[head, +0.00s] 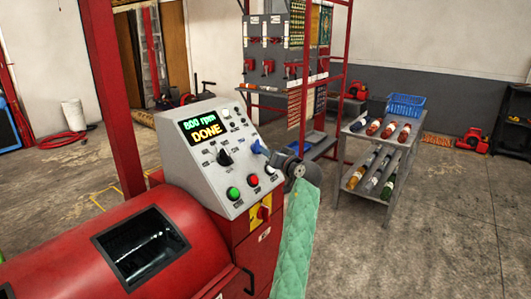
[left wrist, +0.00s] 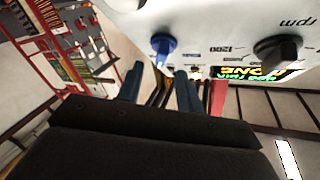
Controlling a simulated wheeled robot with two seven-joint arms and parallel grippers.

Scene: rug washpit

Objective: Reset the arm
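The control panel (head: 215,150) of the red machine slopes toward me, and its display (head: 203,128) reads "800 rpm" and "DONE". A black knob (head: 224,157) and a blue knob (head: 257,147) sit on the panel, with a green button (head: 233,193) and a red button (head: 253,181) below. My left gripper (head: 270,156) is at the panel's right edge, close to the blue knob. In the left wrist view its fingers (left wrist: 159,74) are apart with nothing held between them. The blue knob (left wrist: 163,46) shows just beyond the fingertips; I cannot tell whether they touch. My right gripper is out of view.
The red drum (head: 60,255) with a dark window fills the lower left. A red post (head: 112,90) rises beside the panel. A grey cart (head: 385,150) with bottles and a blue basket (head: 405,105) stands at the right.

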